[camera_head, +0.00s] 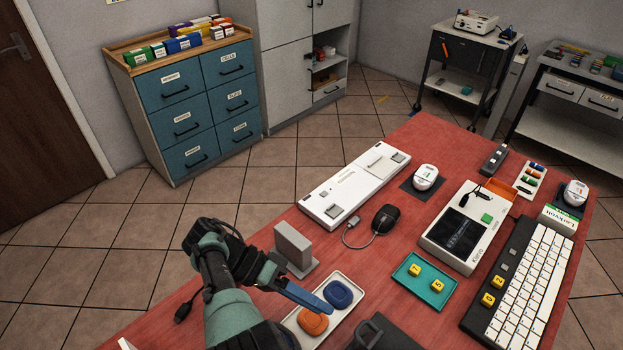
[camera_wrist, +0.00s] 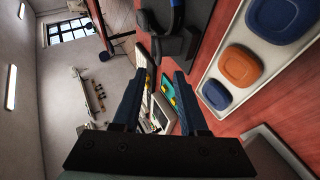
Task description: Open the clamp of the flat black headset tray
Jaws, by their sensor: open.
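A flat black tray (camera_head: 400,338) lies at the bottom edge of the head view, cut off by the frame. A dark upright loop-shaped part (camera_head: 367,330), perhaps its clamp, stands at its left; I cannot tell its state. In the wrist view a black object (camera_wrist: 182,42), probably this tray, shows at the top beyond my fingers. My gripper (camera_head: 318,300) has blue fingers and reaches over the pale tray, left of the black tray and apart from it. In the wrist view my gripper (camera_wrist: 158,98) is open, with nothing held between the fingers.
The pale tray (camera_head: 343,312) holds blue and orange rounded pieces under my gripper. A grey upright block (camera_head: 293,245) stands close behind. A teal tray (camera_head: 425,280), a black mouse (camera_head: 386,219) and a keyboard (camera_head: 520,285) lie on the red table. Bare tabletop shows between them.

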